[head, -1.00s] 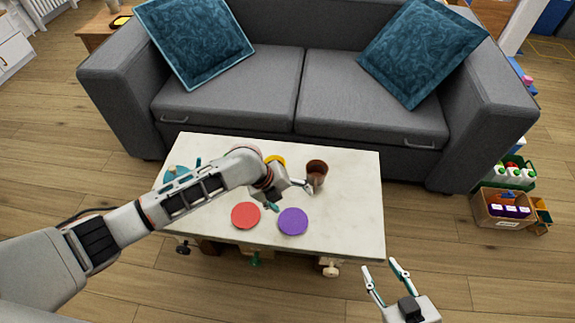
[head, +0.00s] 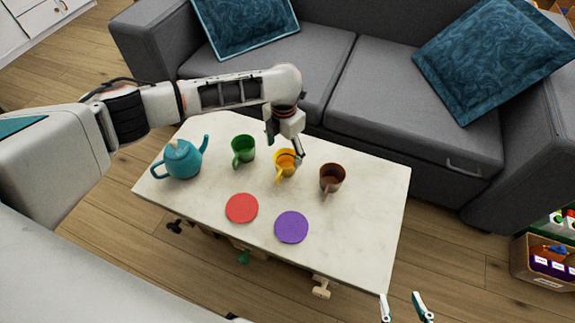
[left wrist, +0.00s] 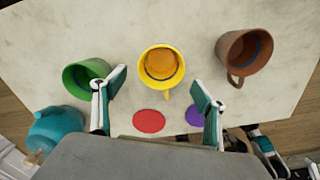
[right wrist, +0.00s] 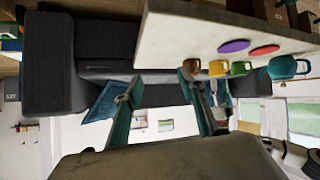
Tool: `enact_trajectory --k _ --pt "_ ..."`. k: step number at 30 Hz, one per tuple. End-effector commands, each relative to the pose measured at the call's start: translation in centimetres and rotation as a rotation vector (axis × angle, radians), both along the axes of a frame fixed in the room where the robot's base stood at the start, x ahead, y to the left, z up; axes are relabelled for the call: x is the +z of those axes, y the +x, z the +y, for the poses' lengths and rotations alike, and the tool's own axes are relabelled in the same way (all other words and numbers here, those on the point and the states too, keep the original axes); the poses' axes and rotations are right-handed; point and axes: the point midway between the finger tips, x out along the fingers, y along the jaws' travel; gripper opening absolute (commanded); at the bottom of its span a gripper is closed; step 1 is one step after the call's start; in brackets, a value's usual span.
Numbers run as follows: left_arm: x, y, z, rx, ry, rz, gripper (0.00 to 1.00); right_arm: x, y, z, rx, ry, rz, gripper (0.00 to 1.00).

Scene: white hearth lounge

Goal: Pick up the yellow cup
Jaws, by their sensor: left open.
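The yellow cup (head: 287,163) stands upright on the white table (head: 365,235), its handle facing the front edge. My left gripper (head: 284,144) is open over the yellow cup and partly hides it in the head view. In the left wrist view the yellow cup (left wrist: 161,66) appears centred ahead of the two spread fingers (left wrist: 160,86), with nothing between them. The yellow cup (right wrist: 218,68) also shows in the right wrist view. My right gripper (head: 402,298) is open and empty off the table's front right corner.
A green cup (head: 243,150) and a teal teapot (head: 183,160) stand left of the yellow cup. A brown cup (head: 332,178) stands to its right. Red (head: 242,208) and purple (head: 291,227) discs lie in front. A grey sofa (head: 400,120) is behind the table.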

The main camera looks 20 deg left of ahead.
Motion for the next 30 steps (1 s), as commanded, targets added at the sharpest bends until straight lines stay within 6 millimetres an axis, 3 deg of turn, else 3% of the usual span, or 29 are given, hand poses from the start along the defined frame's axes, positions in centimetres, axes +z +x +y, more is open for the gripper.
enact_trajectory --k 12,20,25,30 --pt "-5.3 -0.3 0.0 0.002 -0.001 0.005 0.72 0.3 0.4 1.6 -0.004 0.059 -0.015 0.4" --pt "-5.0 0.0 0.0 0.002 -0.001 -0.005 0.72 1.2 0.9 1.9 -0.003 0.069 -0.032 0.4" --pt "-5.0 0.0 0.0 0.002 -0.002 -0.004 0.28 1.2 0.9 1.9 -0.003 0.069 -0.032 0.4" --pt "-5.1 0.0 0.0 0.002 -0.001 -0.003 0.26 1.0 0.8 1.8 -0.004 0.067 -0.029 0.4"
